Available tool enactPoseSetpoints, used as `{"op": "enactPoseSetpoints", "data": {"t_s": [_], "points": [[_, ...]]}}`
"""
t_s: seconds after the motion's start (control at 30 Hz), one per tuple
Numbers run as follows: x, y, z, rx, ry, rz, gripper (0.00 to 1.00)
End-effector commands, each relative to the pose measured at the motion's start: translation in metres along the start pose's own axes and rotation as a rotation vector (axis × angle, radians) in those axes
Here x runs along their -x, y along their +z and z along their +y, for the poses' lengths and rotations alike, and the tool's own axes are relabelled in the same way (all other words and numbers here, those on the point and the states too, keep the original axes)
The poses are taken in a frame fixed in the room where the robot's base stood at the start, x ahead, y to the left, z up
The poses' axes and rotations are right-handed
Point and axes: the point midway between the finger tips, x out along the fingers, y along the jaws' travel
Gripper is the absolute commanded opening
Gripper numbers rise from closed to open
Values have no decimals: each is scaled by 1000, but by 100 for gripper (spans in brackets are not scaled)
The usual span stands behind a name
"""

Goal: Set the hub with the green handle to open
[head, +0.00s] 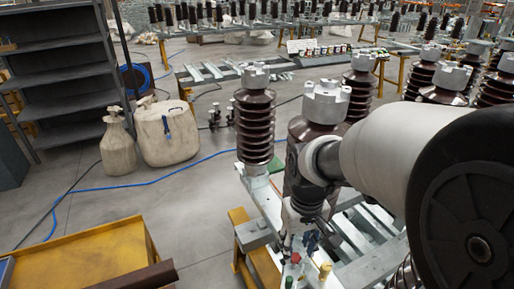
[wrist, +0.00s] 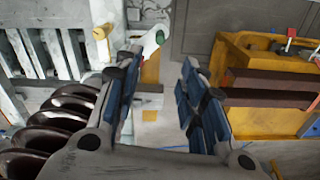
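My gripper (wrist: 161,58) is open in the wrist view, with two blue-padded fingers and a clear gap between them. The green handle end (wrist: 160,37) sits on a pale lever just beyond the left fingertip, near the top of the gap; nothing is between the pads. In the head view my gripper (head: 299,241) hangs down at the frame's end, above small coloured handles. There the green one (head: 289,282) is low at the picture edge, below a red one (head: 295,257). The hub body is mostly hidden, and its setting cannot be read.
A yellow handle (head: 324,270) stands right of the red one; it also shows in the wrist view (wrist: 100,32). Brown ribbed insulators (wrist: 50,125) stand close left of my gripper. A yellow workbench (head: 90,255) is at lower left. Open floor (head: 200,210) lies between.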

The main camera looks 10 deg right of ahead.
Motion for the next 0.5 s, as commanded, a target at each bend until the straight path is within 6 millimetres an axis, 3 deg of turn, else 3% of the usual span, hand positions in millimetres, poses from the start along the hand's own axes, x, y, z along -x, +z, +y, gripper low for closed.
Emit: {"op": "enactPoseSetpoints", "data": {"t_s": [0.27,0.5], "points": [[-24,-7,1,12,-5,-30,37],[-71,-4,0,11,-5,-34,37]]}}
